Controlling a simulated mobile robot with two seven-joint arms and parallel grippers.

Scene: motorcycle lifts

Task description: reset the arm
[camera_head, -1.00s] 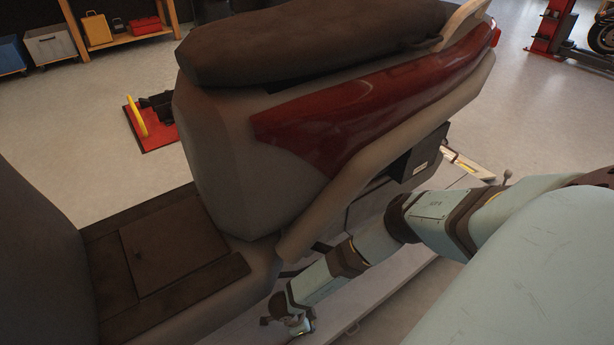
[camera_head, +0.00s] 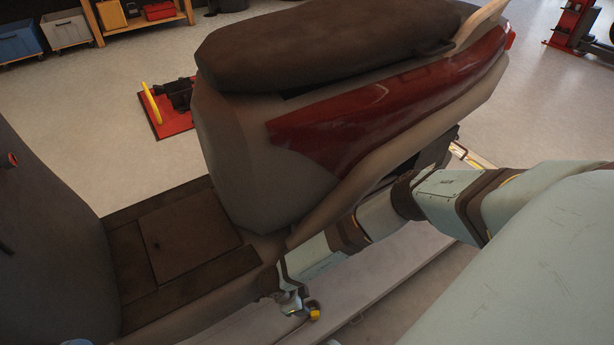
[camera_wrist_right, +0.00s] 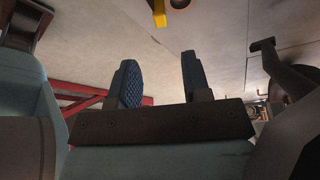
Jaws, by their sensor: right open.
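My right gripper (camera_wrist_right: 162,78) is open in the right wrist view, its two blue padded fingers apart with nothing between them. In the head view a pale blue-green arm (camera_head: 450,195) of mine reaches in from the right, along the near side of the scooter (camera_head: 350,130). Its lower end (camera_head: 296,302) is small there, below the footboard's edge, and its jaws cannot be made out. A small pale piece at the bottom left edge of the head view is too cut off to identify. The left gripper's jaws cannot be read.
The scooter's dark footboard (camera_head: 190,240) is at the left. A pale lift platform (camera_head: 390,275) runs below the arm. A red plate (camera_head: 175,122) with a yellow part lies on the floor behind. Bins (camera_head: 66,30) and a wooden shelf (camera_head: 150,22) stand farther back. Open floor lies between.

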